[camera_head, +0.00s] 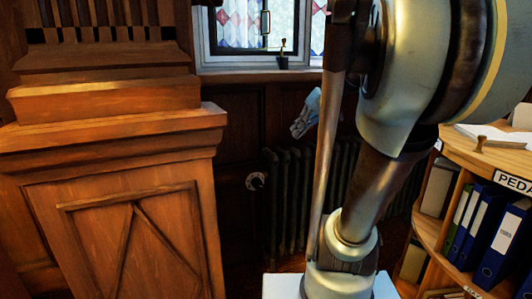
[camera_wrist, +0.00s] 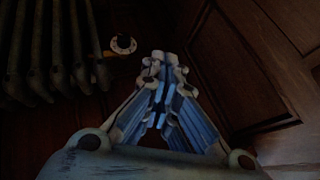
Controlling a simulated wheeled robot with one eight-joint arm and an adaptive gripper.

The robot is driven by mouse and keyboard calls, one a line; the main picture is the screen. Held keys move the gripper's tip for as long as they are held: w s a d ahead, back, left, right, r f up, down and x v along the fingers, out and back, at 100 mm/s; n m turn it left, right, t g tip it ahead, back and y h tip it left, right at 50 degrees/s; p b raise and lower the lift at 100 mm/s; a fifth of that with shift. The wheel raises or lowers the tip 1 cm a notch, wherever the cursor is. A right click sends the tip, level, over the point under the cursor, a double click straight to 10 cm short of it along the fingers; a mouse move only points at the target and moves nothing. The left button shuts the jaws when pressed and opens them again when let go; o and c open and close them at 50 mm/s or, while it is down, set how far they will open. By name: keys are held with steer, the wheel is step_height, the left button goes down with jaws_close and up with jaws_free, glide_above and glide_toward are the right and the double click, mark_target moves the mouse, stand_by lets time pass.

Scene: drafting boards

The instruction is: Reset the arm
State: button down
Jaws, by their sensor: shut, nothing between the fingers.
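My gripper (camera_head: 305,115) shows in the head view beyond my arm, in front of the dark panelling below the window. In the wrist view my gripper (camera_wrist: 160,72) has its blue-grey fingers together, and nothing is between them. My arm fills much of the right half of the head view and hides part of the scene behind it. The gripper appears apart from the surfaces around it.
A large wooden cabinet (camera_head: 130,215) stands at the left. A dark radiator (camera_head: 288,195) with a round valve (camera_head: 256,181) is against the wall; the radiator (camera_wrist: 50,45) also shows in the wrist view. A curved shelf (camera_head: 440,220) with binders (camera_head: 478,222) stands right.

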steer(key=s+d+f+m+h, duration=0.1)
steer(key=s+d+f+h, duration=0.1)
steer(key=s+f, duration=0.3)
steer(key=s+d+f+m+h, duration=0.1)
steer(key=s+d+f+h, duration=0.1)
steer(key=s+f, duration=0.4)
steer(key=s+d+f+m+g+h, duration=0.1)
steer(key=s+d+f, duration=0.3)
steer(key=f, duration=0.9)
steer(key=shift+s+f+h, duration=0.25)
steer(key=shift+s+h, duration=0.5)
steer(key=shift+h, duration=0.15)
